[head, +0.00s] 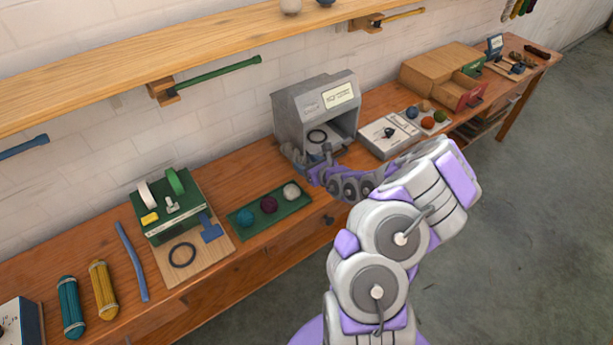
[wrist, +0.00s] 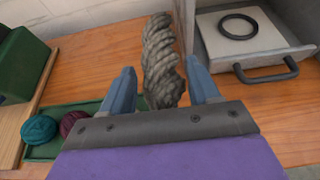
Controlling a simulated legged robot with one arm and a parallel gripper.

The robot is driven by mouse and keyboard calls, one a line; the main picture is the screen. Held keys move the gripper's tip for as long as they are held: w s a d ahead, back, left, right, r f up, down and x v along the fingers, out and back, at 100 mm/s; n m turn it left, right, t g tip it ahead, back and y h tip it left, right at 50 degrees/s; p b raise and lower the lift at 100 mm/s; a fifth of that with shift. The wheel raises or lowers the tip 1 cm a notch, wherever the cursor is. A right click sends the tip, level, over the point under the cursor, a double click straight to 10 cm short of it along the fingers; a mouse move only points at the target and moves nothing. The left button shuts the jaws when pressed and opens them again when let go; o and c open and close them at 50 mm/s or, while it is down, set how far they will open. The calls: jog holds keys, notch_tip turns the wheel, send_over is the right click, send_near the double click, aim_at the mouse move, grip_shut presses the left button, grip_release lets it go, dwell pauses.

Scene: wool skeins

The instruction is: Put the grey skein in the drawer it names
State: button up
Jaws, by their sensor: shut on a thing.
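The grey skein (wrist: 160,62), a twisted rope-like bundle, stands between the two blue-grey fingers of my gripper (wrist: 160,80) in the wrist view. My gripper is shut on it. In the head view my gripper (head: 304,162) is at the front left of a grey booth; the skein is too small to make out there.
The grey booth (head: 290,107) has a lit label and a dark ring inside; its handled tray (wrist: 266,54) is right of my gripper. A white instrument (head: 388,134) and a tray of balls (head: 428,121) lie between booth and cabinet. A green tray (head: 246,219) holds wool balls.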

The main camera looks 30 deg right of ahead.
jog(key=shift+w, duration=0.95)
notch_tip(320, 180, down, 3)
jog(key=shift+s+r+b, duration=0.1)
jog(key=shift+b, duration=0.45)
jog(key=shift+d+f, duration=0.6)
jog(key=shift+f, duration=0.1)
jog(key=f, duration=0.1)
jog(key=f+b, duration=0.1)
jog(key=shift+a+f, duration=0.2)
jog(key=shift+f, duration=0.15)
jog(key=shift+f+b, duration=0.15)
jog(key=shift+b, duration=0.2)
jog(key=shift+w+a, duration=0.15)
jog(key=shift+w, duration=0.05)
jog(key=o, duration=1.1)
jog(key=shift+d, duration=0.25)
jog(key=shift+o, duration=0.2)
